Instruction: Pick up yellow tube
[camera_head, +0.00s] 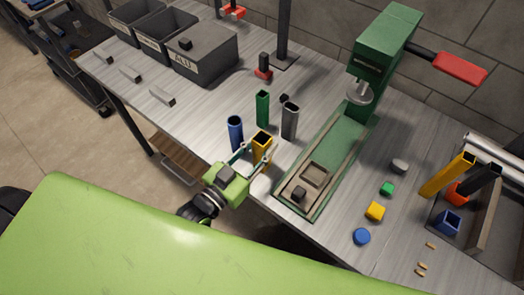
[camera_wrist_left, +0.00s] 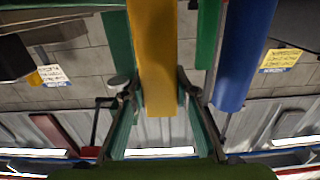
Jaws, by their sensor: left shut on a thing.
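The yellow tube (camera_head: 261,152) stands upright near the table's front edge. My left gripper (camera_head: 256,160) is shut on it, with one finger on each side. In the left wrist view the yellow tube (camera_wrist_left: 154,60) runs down between the two fingers (camera_wrist_left: 160,105). Whether its base touches the table cannot be told. A blue tube (camera_head: 235,134) stands just left of it, a green tube (camera_head: 262,110) behind it, and a dark grey tube (camera_head: 289,122) to its right. My right gripper does not show.
A green press (camera_head: 345,150) with a red handle stands to the right. Grey bins (camera_head: 205,55) stand at the back left. Another yellow tube (camera_head: 446,175) leans in a tray at the far right.

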